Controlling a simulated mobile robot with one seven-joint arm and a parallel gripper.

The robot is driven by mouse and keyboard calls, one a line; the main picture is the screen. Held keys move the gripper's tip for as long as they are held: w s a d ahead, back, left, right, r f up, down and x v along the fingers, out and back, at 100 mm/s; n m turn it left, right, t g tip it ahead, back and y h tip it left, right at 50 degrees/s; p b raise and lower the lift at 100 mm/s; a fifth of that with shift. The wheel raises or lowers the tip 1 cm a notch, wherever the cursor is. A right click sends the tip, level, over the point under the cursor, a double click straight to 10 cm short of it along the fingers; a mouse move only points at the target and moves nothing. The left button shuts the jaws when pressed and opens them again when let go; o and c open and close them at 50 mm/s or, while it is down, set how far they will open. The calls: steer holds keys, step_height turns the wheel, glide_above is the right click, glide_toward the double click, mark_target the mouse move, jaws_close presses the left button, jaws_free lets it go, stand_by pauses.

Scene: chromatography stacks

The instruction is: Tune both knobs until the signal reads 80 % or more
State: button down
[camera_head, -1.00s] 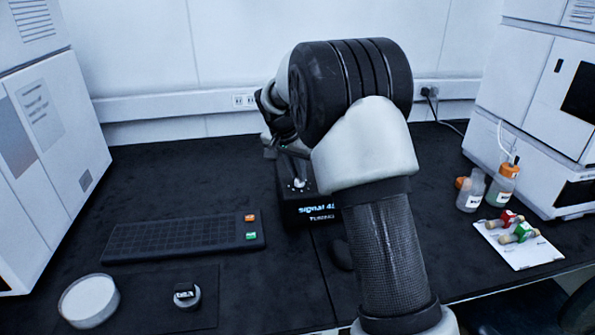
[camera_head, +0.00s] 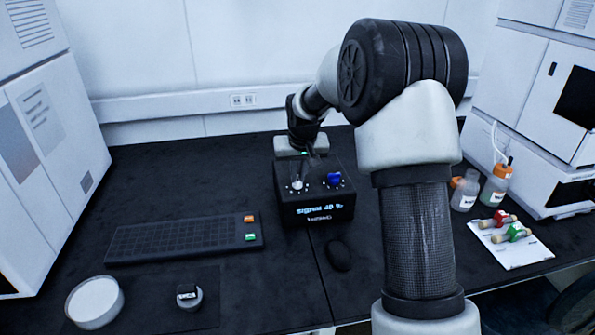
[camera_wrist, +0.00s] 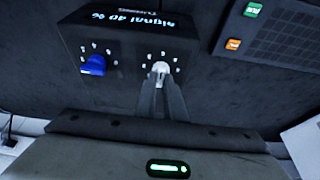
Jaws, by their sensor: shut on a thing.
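A black signal box (camera_head: 314,213) stands on the bench, its lit front display reading "Signal 40 %" with small text below. Its top carries a white knob (camera_head: 297,185) on the left and a blue knob (camera_head: 334,180) on the right, each ringed by small marks. The wrist view shows the box upside down, with the blue knob (camera_wrist: 93,65) at left. My gripper (camera_wrist: 161,76) is shut on the white knob (camera_wrist: 161,67), its fingers covering part of it. The blue knob is untouched.
A dark keypad (camera_head: 185,240) with orange and green keys lies left of the box. A black mouse (camera_head: 338,254) lies in front. Bottles (camera_head: 465,190) and a white card with vials (camera_head: 520,250) are at right. White instruments flank the bench.

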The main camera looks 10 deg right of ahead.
stand_by(0.3)
steer(key=c, duration=1.8)
jaws_free()
steer(key=shift+c, duration=0.2)
steer(key=p+v, duration=0.2)
steer(key=v, duration=1.5)
steer(key=shift+s+r+p, duration=0.15)
steer(key=shift+p, duration=0.25)
